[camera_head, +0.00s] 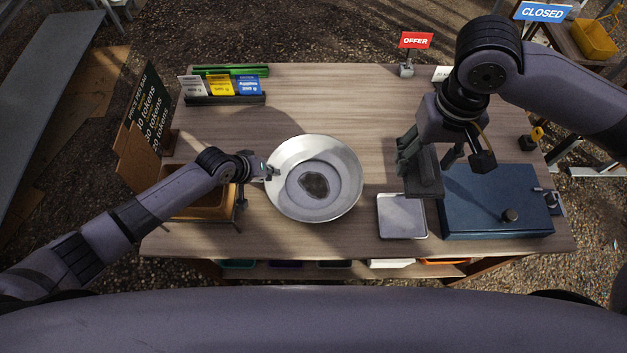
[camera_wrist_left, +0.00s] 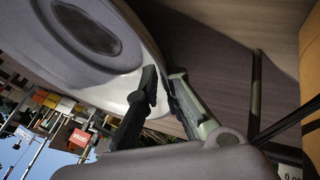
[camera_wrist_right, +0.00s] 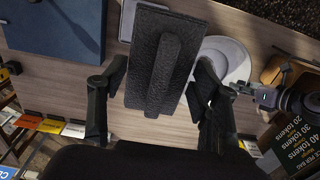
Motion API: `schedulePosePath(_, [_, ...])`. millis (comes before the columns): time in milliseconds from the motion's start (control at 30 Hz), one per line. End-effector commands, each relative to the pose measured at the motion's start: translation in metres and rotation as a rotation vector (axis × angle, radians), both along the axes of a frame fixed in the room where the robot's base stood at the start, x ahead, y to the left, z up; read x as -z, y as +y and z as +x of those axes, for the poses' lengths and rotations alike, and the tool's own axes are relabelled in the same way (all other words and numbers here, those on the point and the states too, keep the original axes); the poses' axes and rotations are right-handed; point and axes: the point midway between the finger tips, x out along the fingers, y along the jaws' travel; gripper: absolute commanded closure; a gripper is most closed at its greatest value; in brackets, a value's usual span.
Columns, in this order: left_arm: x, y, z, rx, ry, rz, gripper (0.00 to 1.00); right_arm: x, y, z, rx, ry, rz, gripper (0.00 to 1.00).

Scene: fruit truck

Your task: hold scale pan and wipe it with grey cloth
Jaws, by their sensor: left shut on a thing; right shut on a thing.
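The scale pan (camera_head: 286,199) is a round, shiny metal dish with a dark patch in its middle. My left gripper (camera_head: 268,172) is shut on its left rim; the left wrist view shows the fingers (camera_wrist_left: 160,90) at the rim, with the pan (camera_wrist_left: 125,62) tilted in that picture. The grey cloth (camera_head: 427,172) looks like a stiff dark rectangular pad with a raised ridge. My right gripper (camera_head: 437,158) is shut on it, above the table right of the pan and apart from it. In the right wrist view the cloth (camera_wrist_right: 166,70) lies between the fingers (camera_wrist_right: 163,85).
A square metal tray (camera_head: 402,229) and a blue box (camera_head: 480,218) with a knob are at the right. A wooden tray (camera_head: 207,213) and price board (camera_head: 145,115) are at the left. Card holders (camera_head: 225,100) and a red sign (camera_head: 416,40) stand at the back. The table's back middle is clear.

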Motion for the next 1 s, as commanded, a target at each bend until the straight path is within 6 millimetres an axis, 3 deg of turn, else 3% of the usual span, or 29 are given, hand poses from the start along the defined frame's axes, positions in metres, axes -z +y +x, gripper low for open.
schedulePosePath(367, [0.001,0.002,0.000,0.002,0.000,0.005,1.00,0.001,0.002,0.003,0.000,0.001,0.001,0.73])
schedulePosePath(533, [0.001,0.001,0.000,0.002,0.000,0.005,1.00,0.015,0.022,0.028,0.002,0.005,0.004,0.73])
schedulePosePath(800, [0.001,0.001,-0.001,0.001,0.001,0.004,1.00,0.075,0.088,0.095,0.018,0.010,0.004,0.73])
schedulePosePath(1000, [0.001,0.001,0.000,0.000,0.000,0.004,1.00,0.134,0.141,0.119,0.021,0.010,0.002,0.73])
